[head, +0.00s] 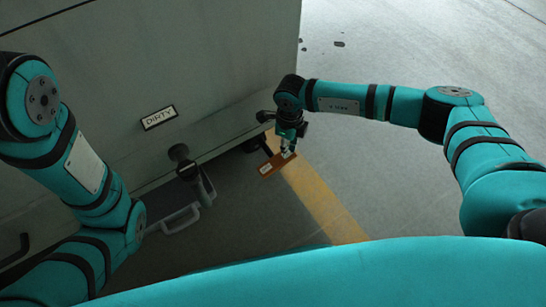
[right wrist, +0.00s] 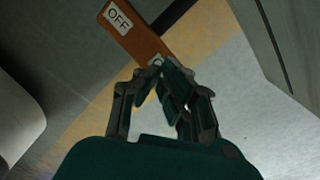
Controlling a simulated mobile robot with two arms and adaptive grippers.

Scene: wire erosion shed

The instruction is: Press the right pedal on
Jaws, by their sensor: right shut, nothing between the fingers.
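The orange pedal (head: 267,168) lies low by the foot of the grey cabinet, over a yellow floor stripe. In the right wrist view the pedal (right wrist: 143,40) runs diagonally, with a white "OFF" label at its upper-left end. A small bit of a second pale label shows at its other end, mostly hidden by my fingers. My right gripper (head: 287,149) is shut and empty, with its fingertips at that second label end; it also shows in the right wrist view (right wrist: 163,70). I cannot tell whether they touch.
The grey cabinet (head: 225,60) with a "DIRTY" label (head: 159,118) stands behind and left of the pedal. A dark round-topped post (head: 181,153) and a pale-framed object (head: 181,219) are left of it. Open floor (head: 430,50) lies to the right.

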